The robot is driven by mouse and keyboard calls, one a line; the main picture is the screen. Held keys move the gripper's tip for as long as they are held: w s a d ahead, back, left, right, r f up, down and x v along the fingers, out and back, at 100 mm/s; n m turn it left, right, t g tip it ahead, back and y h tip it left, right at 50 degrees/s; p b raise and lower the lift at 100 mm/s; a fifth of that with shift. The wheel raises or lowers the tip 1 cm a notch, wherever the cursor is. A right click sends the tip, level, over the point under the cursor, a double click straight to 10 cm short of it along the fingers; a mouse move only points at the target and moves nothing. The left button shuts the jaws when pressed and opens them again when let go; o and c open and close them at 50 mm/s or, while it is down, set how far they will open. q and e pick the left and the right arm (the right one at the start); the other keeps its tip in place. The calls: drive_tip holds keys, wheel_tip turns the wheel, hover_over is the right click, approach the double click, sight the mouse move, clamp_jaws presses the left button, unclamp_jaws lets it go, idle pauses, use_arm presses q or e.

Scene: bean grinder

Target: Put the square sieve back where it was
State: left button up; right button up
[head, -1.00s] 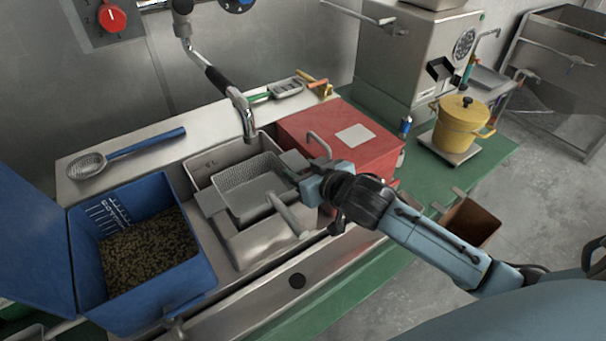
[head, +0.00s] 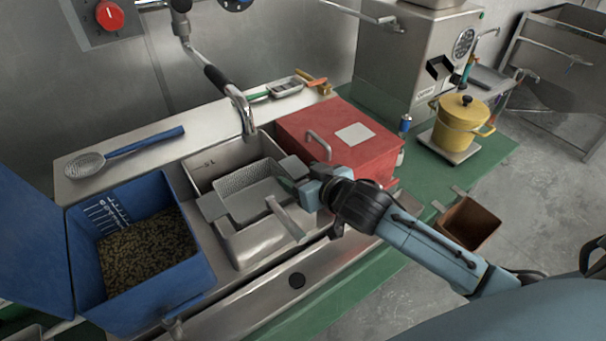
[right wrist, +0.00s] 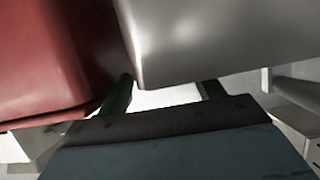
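The square sieve (head: 254,196) is a grey mesh basket with a flat tab on each side. The exact contact is hard to see. My left gripper is not in view.
A blue bin (head: 197,270) of beans stands left of the basin and a red box (head: 375,153) right of it. A tap (head: 240,108) hangs above the basin's back. A grey bar (head: 287,221) lies at the front. A long-handled strainer (head: 87,164) rests behind.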

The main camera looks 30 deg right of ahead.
drive_tip(key=shift+r, duration=0.1)
drive_tip(key=shift+r, duration=0.25)
drive_tip(key=v, duration=1.2)
drive_tip(key=shift+r+p, duration=0.2)
drive_tip(key=shift+p, duration=0.25)
idle(0.6)
